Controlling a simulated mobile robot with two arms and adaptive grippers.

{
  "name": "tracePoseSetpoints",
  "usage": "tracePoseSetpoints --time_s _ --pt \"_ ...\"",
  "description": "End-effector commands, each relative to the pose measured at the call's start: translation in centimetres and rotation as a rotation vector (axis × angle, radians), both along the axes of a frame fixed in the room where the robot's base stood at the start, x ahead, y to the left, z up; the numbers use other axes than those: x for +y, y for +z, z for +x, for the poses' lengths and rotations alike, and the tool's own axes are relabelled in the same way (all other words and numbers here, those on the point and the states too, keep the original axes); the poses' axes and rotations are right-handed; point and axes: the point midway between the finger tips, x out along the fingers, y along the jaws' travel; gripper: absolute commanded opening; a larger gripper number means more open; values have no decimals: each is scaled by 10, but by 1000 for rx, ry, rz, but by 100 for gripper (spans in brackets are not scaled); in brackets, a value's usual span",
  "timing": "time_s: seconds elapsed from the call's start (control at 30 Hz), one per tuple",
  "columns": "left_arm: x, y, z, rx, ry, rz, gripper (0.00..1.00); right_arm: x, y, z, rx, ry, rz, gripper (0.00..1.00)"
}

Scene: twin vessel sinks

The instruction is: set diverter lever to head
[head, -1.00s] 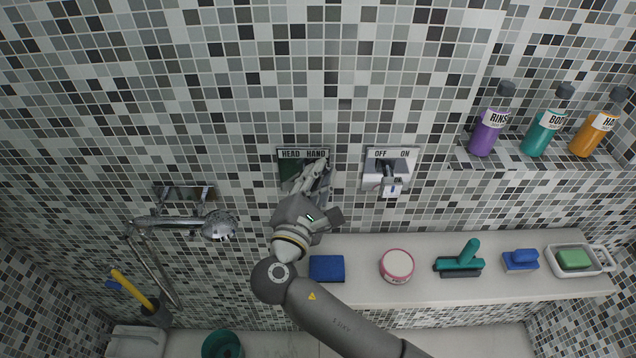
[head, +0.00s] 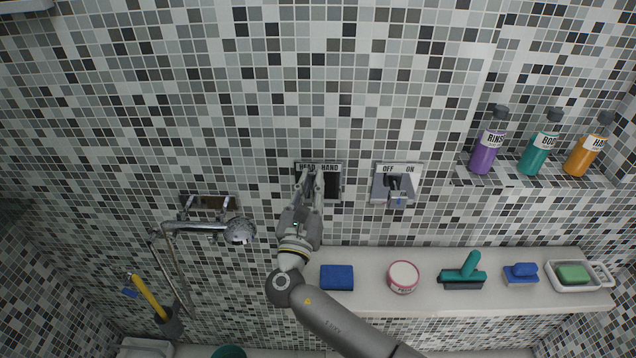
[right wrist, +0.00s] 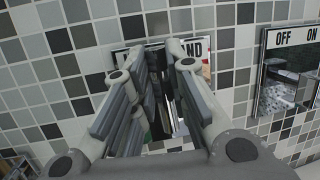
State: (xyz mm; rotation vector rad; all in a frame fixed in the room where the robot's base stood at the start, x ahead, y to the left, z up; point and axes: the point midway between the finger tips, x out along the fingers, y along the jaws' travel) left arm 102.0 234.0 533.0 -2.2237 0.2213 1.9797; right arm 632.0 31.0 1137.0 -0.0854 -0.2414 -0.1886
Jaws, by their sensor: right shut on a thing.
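The diverter plate (head: 333,188), labelled HEAD on the left and HAND on the right, is on the tiled wall; the plate also shows in the right wrist view (right wrist: 203,50). My right gripper (head: 312,180) is at the plate, in front of its left and middle part under HEAD. It is shut on the diverter lever, which is mostly hidden by the fingers. In the right wrist view my fingers (right wrist: 155,72) flank a dark, narrow part that looks like the lever (right wrist: 165,92). My left gripper is not in view.
An OFF/ON lever plate (head: 396,184) is close to the right. A shower head (head: 240,231) hangs at left. Several bottles (head: 488,145) stand on the right shelf.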

Motion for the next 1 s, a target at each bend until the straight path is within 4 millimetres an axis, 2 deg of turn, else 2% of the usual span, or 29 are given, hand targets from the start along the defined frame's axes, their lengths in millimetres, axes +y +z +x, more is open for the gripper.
tracePoseSetpoints --time_s 0.3,0.5,0.7,1.0 --pt "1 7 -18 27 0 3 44 13 -6 0 3 1 -294 0" --pt "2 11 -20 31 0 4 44 19 -11 0 4 1 -446 0" --pt "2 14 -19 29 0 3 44 22 -14 0 3 2 -555 0" --pt "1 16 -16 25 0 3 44 25 -18 0 2 1 -629 0"
